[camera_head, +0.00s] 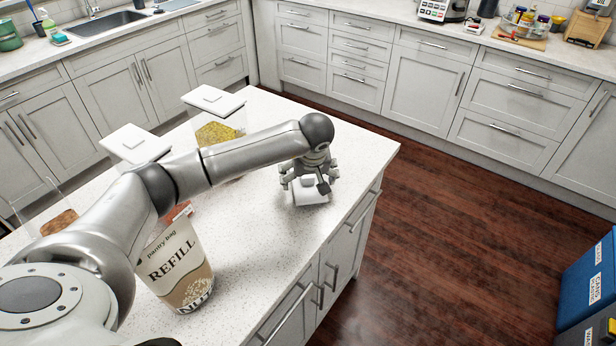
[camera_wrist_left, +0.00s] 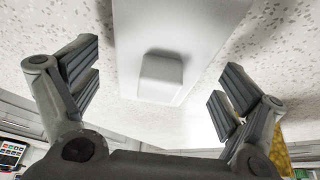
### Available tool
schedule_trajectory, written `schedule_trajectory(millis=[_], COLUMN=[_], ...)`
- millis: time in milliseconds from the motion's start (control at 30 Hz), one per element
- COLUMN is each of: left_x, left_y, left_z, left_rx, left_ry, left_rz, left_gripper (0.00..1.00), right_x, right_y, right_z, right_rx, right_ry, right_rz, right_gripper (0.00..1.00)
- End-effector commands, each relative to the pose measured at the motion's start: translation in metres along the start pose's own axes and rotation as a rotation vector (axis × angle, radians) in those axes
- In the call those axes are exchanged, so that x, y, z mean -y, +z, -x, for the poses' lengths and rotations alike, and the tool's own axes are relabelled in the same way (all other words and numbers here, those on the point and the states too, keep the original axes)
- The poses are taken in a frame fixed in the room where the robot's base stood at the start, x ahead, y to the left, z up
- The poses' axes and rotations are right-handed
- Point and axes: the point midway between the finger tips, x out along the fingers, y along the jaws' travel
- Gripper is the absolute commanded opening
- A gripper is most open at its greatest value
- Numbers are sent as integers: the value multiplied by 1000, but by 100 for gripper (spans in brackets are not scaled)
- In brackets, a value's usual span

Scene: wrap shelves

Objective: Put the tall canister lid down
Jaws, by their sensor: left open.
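A white rectangular lid (camera_head: 311,196) lies on the speckled island worktop, close to its right edge. My left gripper (camera_head: 308,182) is over it, pointing down. In the left wrist view the lid (camera_wrist_left: 208,28) shows with its square knob (camera_wrist_left: 160,78) between the two spread fingers of the gripper (camera_wrist_left: 158,85). There is a clear gap on each side of the knob, so the gripper is open and holds nothing. The far end of the lid is cut off in the wrist view. My right gripper is not in view.
Two clear canisters with white lids, one lid nearer (camera_head: 134,145) and one farther (camera_head: 213,100), stand on the island, partly behind my arm. A canister with brown contents (camera_head: 58,222) stands at left. A refill bag (camera_head: 182,265) stands in front. Worktop (camera_head: 262,245) beside it is clear.

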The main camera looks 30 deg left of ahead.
Motion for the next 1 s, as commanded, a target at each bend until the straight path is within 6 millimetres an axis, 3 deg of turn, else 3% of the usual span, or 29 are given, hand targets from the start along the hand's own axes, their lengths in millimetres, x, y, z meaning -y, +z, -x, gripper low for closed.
schedule_trajectory(millis=[333, 800, 1000], left_x=[-1, 0, 0], left_y=[-2, -1, -1], left_z=[9, 102, 120], left_rx=[-3, -3, -1], left_ry=[3, 3, 0], left_rz=[0, 0, -1], left_gripper=[94, 94, 94], right_x=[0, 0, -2], right_y=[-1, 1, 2], right_z=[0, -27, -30], right_rx=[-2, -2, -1], right_ry=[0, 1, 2], right_rz=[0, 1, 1], right_gripper=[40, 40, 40])
